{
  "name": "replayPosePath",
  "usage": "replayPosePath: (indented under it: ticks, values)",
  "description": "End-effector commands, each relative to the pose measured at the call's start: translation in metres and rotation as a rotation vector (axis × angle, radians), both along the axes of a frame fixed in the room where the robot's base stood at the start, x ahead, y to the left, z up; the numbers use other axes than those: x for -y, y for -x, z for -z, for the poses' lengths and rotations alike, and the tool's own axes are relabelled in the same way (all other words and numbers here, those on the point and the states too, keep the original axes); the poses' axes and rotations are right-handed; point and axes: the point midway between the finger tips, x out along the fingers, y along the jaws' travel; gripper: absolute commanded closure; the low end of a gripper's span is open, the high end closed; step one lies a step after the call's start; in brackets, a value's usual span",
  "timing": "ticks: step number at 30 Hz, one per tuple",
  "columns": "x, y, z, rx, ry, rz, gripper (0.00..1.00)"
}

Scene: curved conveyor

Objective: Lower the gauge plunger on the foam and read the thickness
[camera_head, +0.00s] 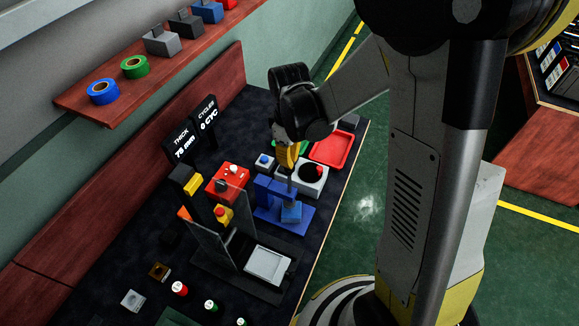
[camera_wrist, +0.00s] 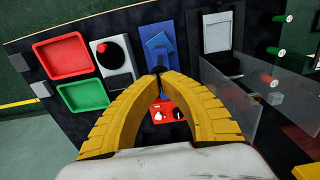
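The gauge has a dark blue stand (camera_head: 270,191) beside a lighter blue foam block (camera_head: 291,212). In the wrist view, the foam (camera_wrist: 158,41) lies just beyond my fingertips. My gripper (camera_head: 289,168) is over the gauge, its yellow fingers drawn together. In the wrist view, its fingertips (camera_wrist: 159,74) close around a dark piece that appears to be the plunger top. A thin rod, the plunger (camera_head: 289,183), runs down below the gripper toward the foam; its contact with the foam is unclear. The thickness display (camera_head: 183,146) appears to read 76 mm.
The cycle display (camera_head: 208,117) reads 0 CYC. A red control box (camera_head: 228,184) and a clear-panelled press (camera_head: 238,246) stand left of the gauge. A red tray (camera_head: 333,149) and a round-dial box (camera_head: 312,178) are close by. Small pegs stand at the near end.

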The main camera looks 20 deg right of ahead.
Motion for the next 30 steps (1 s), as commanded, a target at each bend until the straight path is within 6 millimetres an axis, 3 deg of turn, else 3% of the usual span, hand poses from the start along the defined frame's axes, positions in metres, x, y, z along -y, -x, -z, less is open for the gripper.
replayPosePath:
  ticks: [30]
  values:
    - [0.0, 0.0, 0.032, 0.0, 0.0, 0.0, 1.0]
